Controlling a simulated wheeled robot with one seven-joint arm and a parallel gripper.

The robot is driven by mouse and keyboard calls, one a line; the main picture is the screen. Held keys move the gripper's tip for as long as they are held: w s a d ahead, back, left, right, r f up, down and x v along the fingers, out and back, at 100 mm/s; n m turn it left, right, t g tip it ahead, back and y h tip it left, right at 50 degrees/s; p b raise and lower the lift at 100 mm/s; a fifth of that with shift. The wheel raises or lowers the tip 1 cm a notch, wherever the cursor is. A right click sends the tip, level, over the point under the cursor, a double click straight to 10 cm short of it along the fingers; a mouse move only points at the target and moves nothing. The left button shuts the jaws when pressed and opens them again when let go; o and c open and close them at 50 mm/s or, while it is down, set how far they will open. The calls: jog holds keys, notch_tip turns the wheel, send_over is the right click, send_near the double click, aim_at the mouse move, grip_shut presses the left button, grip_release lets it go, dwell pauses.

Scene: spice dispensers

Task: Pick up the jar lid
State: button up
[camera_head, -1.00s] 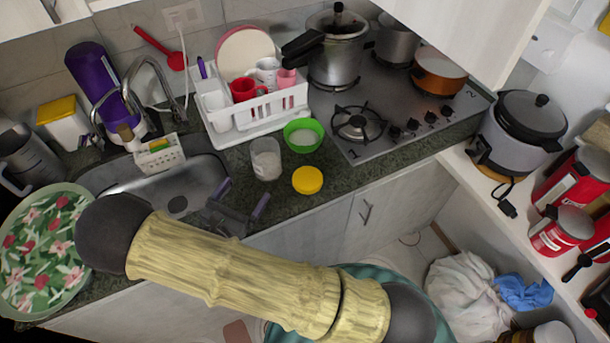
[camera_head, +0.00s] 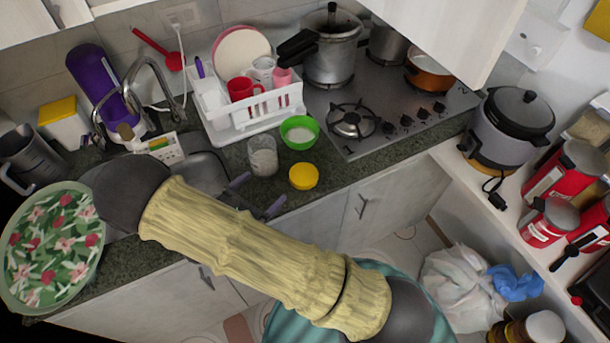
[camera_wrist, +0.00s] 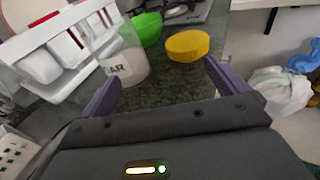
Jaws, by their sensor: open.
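The yellow round jar lid (camera_head: 303,176) lies flat on the dark counter near its front edge, right of a clear jar with white contents (camera_head: 263,157). In the wrist view the lid (camera_wrist: 188,45) is ahead, between the directions of the two fingers but nearer the right one, and the jar (camera_wrist: 124,62) stands beyond the left finger. My gripper (camera_head: 258,196) is open and empty, left of and in front of the lid in the head view. Its two purple fingers (camera_wrist: 160,82) are apart in the wrist view. Neither finger touches the lid.
A green bowl (camera_head: 299,132) stands just behind the lid. A white dish rack (camera_head: 256,118) with cups is behind the jar. The stove (camera_head: 390,115) is to the right, the sink (camera_head: 203,170) to the left. Bare counter lies between gripper and lid.

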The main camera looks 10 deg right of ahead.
jog(key=d+m+g+p, duration=0.1)
jog(key=d+g, duration=0.1)
jog(key=d+r+m+g+p, duration=0.1)
jog(key=d+m+g+p, duration=0.1)
jog(key=d, duration=0.1)
jog(key=d+r+m+g+p, duration=0.1)
jog(key=d+m+g+p, duration=0.1)
jog(key=g, duration=0.1)
jog(key=shift+s+d, duration=0.15)
jog(key=shift+s, duration=0.2)
jog(key=d+m+g+y+p, duration=0.1)
jog(key=r+m+g+y+p, duration=0.1)
jog(key=m+p, duration=0.1)
jog(key=d+r+m+g+y+p, duration=0.1)
jog(key=g, duration=0.1)
jog(key=shift+s+d+r+m, duration=0.2)
jog(key=shift+s+d+m, duration=0.15)
jog(key=shift+s+m, duration=0.05)
notch_tip(320, 180, up, 4)
jog(key=w+m+g+y+p, duration=0.1)
jog(key=m+g+y+p, duration=0.1)
jog(key=m+y+p, duration=0.25)
notch_tip(320, 180, up, 8)
jog(key=m+t+y+p, duration=0.2)
jog(key=m+y+p, duration=0.2)
jog(key=m+p, duration=0.1)
send_over(304, 174)
jog(key=shift+f, duration=0.15)
